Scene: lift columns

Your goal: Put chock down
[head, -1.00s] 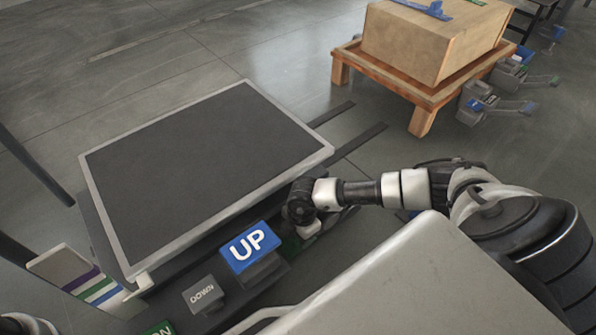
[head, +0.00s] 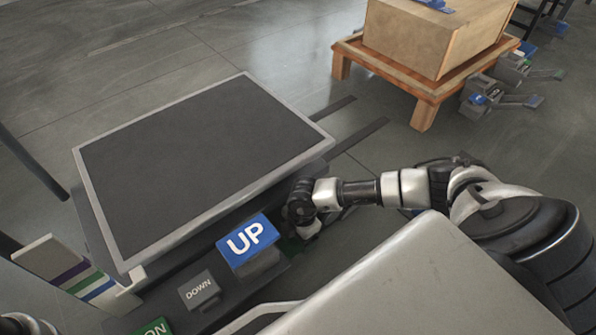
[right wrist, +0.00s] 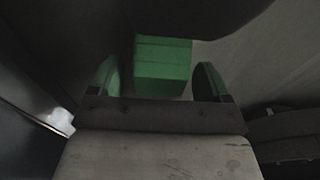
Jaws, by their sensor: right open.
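My right gripper (head: 305,228) is low beside the front right corner of the lift platform, just right of the blue UP pedal. In the right wrist view its two green-padded fingers (right wrist: 152,80) stand apart, open. A green block (right wrist: 162,60), which looks like the chock, shows beyond and between them, with gaps on both sides. In the head view only a dark green patch (head: 291,246) shows by the gripper; the rest is hidden by my arm and the pedal. My left gripper's fingers are not seen.
The lift platform (head: 200,165) is bare. The blue UP pedal (head: 247,240), grey DOWN pedal (head: 199,290) and green ON pedal (head: 153,329) line its front. A cardboard box (head: 430,40) sits on a wooden stand (head: 425,88) at the upper right. Open floor lies behind the platform.

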